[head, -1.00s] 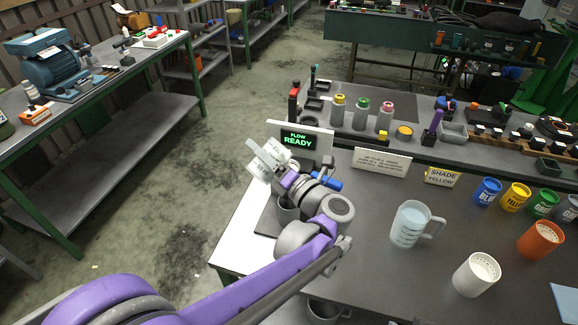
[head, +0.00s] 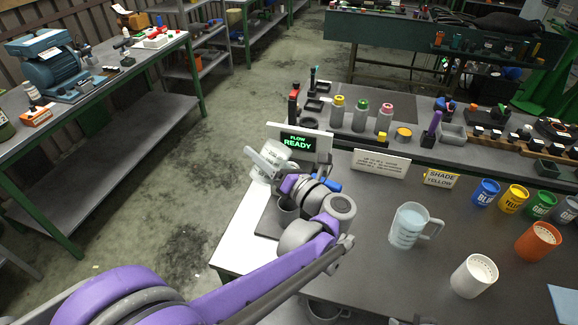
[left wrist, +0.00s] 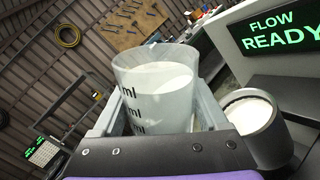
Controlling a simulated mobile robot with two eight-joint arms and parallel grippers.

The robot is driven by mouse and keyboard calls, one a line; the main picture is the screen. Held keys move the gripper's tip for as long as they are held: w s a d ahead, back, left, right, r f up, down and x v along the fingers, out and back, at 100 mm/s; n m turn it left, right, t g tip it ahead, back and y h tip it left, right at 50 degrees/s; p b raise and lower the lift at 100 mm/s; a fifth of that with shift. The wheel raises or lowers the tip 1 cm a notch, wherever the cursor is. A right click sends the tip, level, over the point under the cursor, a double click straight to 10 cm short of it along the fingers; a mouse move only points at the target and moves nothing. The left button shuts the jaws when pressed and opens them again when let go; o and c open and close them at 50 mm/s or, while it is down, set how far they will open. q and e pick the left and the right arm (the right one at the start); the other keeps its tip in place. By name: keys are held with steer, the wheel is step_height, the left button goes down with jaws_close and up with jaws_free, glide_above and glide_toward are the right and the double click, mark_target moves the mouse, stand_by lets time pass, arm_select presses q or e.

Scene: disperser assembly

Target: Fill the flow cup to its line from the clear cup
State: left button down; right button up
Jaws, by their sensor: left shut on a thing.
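My left gripper (head: 268,162) is shut on the clear cup (head: 277,150), left of the flow display. In the left wrist view the clear cup (left wrist: 155,95) sits between the fingers, has dark "ml" marks and holds white liquid. It looks tilted in the head view; no pouring stream shows. The grey flow cup (left wrist: 255,118) is beside the clear cup, below the display, with a pale surface inside. In the head view the flow cup (head: 286,204) is mostly hidden by my left wrist. Its fill line cannot be made out. My right gripper is not in view.
The display (head: 300,142) reads "FLOW READY". A clear handled jug (head: 409,226), a white cup (head: 474,276) and an orange cup (head: 538,241) stand to the right on the bench. Colored paint pots (head: 514,198) and a "SHADE YELLOW" sign (head: 441,179) are behind them.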

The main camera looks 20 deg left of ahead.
arm_select(q)
steer(key=shift+f, duration=0.15)
steer(key=shift+s+n, duration=0.15)
steer(key=shift+n, duration=0.55)
steer(key=shift+r+n+p, duration=0.4)
steer(key=shift+p, duration=0.05)
steer(key=r+n+p, duration=0.2)
steer(key=n, duration=0.1)
steer(key=shift+w+g, duration=0.3)
steer(key=shift+w+d+f+n, duration=0.1)
steer(key=shift+w+f+n, duration=0.15)
steer(key=shift+n, duration=0.55)
steer(key=shift+s+f+n+h, duration=0.15)
steer(key=shift+s+n+h, duration=0.15)
steer(key=shift+n, duration=0.1)
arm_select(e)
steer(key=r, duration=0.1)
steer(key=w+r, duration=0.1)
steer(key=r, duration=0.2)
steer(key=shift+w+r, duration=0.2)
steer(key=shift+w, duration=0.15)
arm_select(q)
steer(key=shift+w, duration=0.15)
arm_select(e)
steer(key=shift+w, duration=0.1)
arm_select(q)
steer(key=shift+f, duration=0.1)
